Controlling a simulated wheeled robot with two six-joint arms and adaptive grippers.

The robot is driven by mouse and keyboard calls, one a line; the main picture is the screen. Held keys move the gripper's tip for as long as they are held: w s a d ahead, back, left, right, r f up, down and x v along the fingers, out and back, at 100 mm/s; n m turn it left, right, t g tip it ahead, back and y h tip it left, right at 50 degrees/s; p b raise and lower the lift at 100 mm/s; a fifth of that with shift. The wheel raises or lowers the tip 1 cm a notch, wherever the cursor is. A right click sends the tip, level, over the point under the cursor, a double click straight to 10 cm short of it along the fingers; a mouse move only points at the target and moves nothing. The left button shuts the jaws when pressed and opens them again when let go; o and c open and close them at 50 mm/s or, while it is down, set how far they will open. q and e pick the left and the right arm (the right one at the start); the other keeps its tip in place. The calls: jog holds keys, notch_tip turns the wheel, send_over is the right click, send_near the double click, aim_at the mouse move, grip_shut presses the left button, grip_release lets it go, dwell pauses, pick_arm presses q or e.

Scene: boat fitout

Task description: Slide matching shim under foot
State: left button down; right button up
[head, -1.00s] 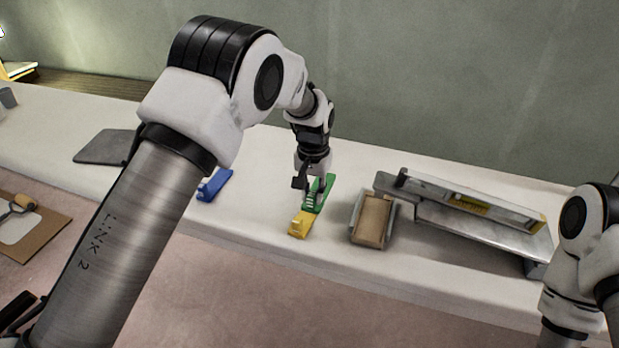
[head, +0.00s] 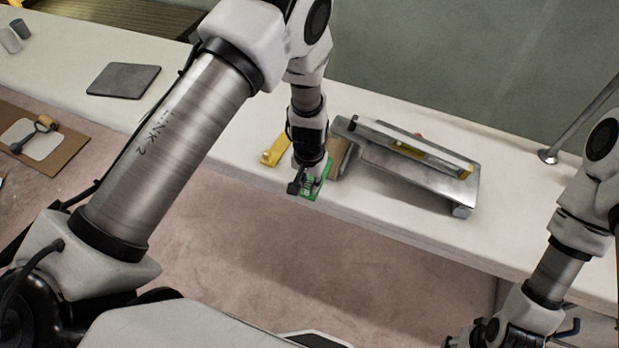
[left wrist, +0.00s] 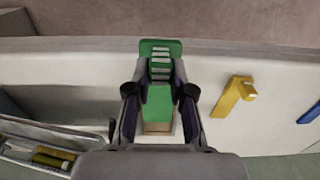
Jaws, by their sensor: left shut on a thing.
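My left gripper (head: 306,188) is shut on the green shim (head: 324,178), near the bench's front edge. In the left wrist view the fingers (left wrist: 160,92) hold its sides, and its striped end (left wrist: 160,58) sticks out beyond them. The yellow shim (head: 273,153) lies on the bench to the left; it also shows in the left wrist view (left wrist: 231,98). The blue shim (left wrist: 310,113) shows only at the edge of that view. A metal platform (head: 405,182) stands to the right, with a foot (head: 461,211) at its near right corner. My right gripper (head: 500,334) is low at the right, its jaws unclear.
A spirit level (head: 418,153) lies on the platform. A tan block (head: 341,153) in a tray is just behind my left gripper, partly hidden. A dark mat (head: 124,80) lies at the left. The bench's front is clear below the platform.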

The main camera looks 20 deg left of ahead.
pick_arm(q)
jog(key=shift+w+f+b, duration=0.1)
jog(key=shift+f+b, duration=0.2)
jog(key=shift+f, duration=0.2)
jog(key=shift+w+a+f+b, duration=0.1)
jog(key=shift+w+f+b, duration=0.05)
jog(key=shift+f+b, duration=0.3)
jog(key=shift+w+a+f+b, duration=0.1)
jog(key=shift+f+b, duration=0.3)
jog(key=shift+b, duration=0.05)
jog(key=shift+w+f, duration=0.1)
jog(key=shift+f, duration=0.1)
jog(key=shift+w+d+b, duration=0.2)
jog(key=shift+w+b, duration=0.5)
jog(key=shift+b, duration=0.05)
jog(key=shift+w+f+b, duration=0.2)
jog(key=shift+w+b, duration=2.5)
jog(key=shift+w, duration=1.15)
jog(key=shift+w+d+b, duration=0.1)
jog(key=shift+w+b, duration=0.35)
jog(key=shift+w, duration=0.6)
jog(key=shift+r, duration=0.1)
jog(key=c, duration=0.9)
grip_release()
jog(key=shift+c, duration=0.2)
